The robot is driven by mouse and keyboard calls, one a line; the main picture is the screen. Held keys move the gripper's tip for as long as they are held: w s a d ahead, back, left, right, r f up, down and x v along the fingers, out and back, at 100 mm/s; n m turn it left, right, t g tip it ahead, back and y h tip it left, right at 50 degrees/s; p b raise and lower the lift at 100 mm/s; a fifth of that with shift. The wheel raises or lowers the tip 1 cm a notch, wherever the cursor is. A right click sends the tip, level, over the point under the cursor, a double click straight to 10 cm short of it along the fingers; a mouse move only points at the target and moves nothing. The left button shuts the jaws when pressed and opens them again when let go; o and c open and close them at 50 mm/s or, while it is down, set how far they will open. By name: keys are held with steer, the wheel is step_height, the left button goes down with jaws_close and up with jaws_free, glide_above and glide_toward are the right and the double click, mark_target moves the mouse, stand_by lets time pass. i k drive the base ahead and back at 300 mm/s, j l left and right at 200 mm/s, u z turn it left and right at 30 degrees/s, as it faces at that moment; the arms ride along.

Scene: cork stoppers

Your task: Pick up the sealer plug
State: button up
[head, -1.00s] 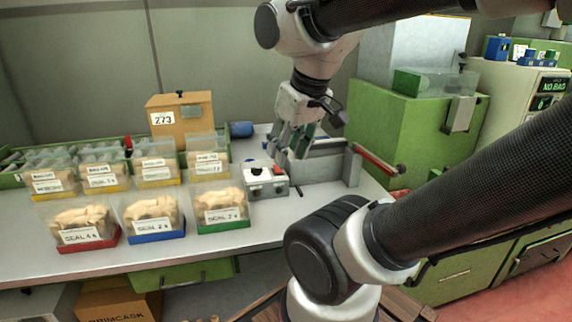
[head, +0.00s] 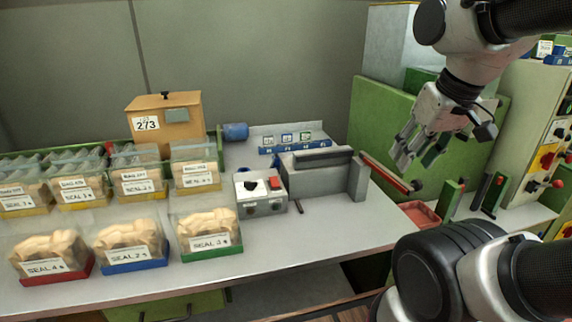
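A blue cylinder (head: 236,131) lies at the back of the bench, beside the wooden box; it may be the sealer plug, but I cannot tell for sure. The grey bar sealer (head: 325,180) stands on the bench to its right. A control box (head: 260,193) with a black knob and a red switch sits at the sealer's left end. My gripper (head: 415,158) is up in the air at the right, in front of the green cabinet and right of the sealer. Its fingers point down, apart, with nothing seen between them.
Clear boxes of corks (head: 208,232) fill the bench's left side. A wooden box marked 273 (head: 165,122) stands behind them. A small dark stick (head: 299,208) lies on the bench front. A red-handled bar (head: 385,172) and red tray (head: 421,213) are at the right.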

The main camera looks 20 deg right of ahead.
mark_target(277, 162)
steer(key=j+z, duration=0.25)
steer(key=j, duration=0.75)
steer(key=k+j+z, duration=0.1)
steer(key=j+z, duration=0.15)
steer(key=j, duration=0.7)
steer(key=i+l+u, duration=0.15)
steer(key=l, duration=0.45)
steer(key=i+l+u, duration=0.2)
steer(key=l, duration=0.45)
steer(key=l+u, duration=0.15)
steer(key=l, duration=0.45)
